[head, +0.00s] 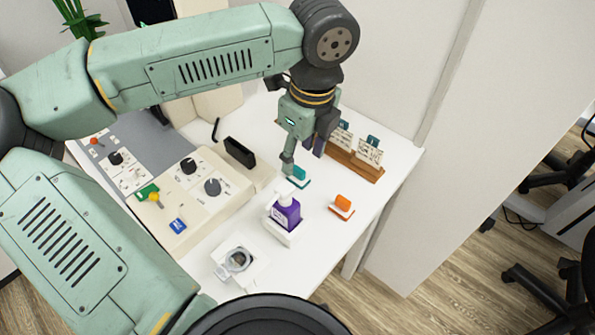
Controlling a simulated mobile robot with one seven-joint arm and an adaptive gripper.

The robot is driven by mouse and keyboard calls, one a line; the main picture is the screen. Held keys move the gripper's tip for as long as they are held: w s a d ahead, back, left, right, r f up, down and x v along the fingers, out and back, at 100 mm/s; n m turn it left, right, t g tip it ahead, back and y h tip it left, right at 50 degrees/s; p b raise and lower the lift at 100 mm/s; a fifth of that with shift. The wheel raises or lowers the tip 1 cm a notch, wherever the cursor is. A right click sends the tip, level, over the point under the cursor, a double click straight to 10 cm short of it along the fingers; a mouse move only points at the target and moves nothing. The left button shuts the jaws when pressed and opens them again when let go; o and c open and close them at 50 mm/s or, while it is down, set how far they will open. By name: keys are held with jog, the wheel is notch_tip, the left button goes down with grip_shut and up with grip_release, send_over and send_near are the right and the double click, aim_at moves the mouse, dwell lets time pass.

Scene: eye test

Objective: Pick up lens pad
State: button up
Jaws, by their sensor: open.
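My gripper (303,159) points down over the right part of the white table, its fingers apart and nothing visible between them. An orange pad on a white base (343,204) lies to the right, apart from the gripper. Which pad is the lens pad is not clear from this view.
A wooden rack with cards (355,165) stands behind, to the right. A control panel (196,211) fills the left. A ring-shaped piece on a white plate (238,261) lies near the front.

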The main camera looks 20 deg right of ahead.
aim_at(299, 169)
jog(key=shift+w+a+f+p, duration=0.1)
jog(key=shift+f+p, duration=0.4)
jog(key=shift+f, duration=0.85)
jog(key=shift+w+a+f+p, duration=0.1)
jog(key=shift+f+p, duration=0.4)
jog(key=shift+f, duration=0.85)
jog(key=shift+c, duration=0.5)
jog(key=c, duration=0.8)
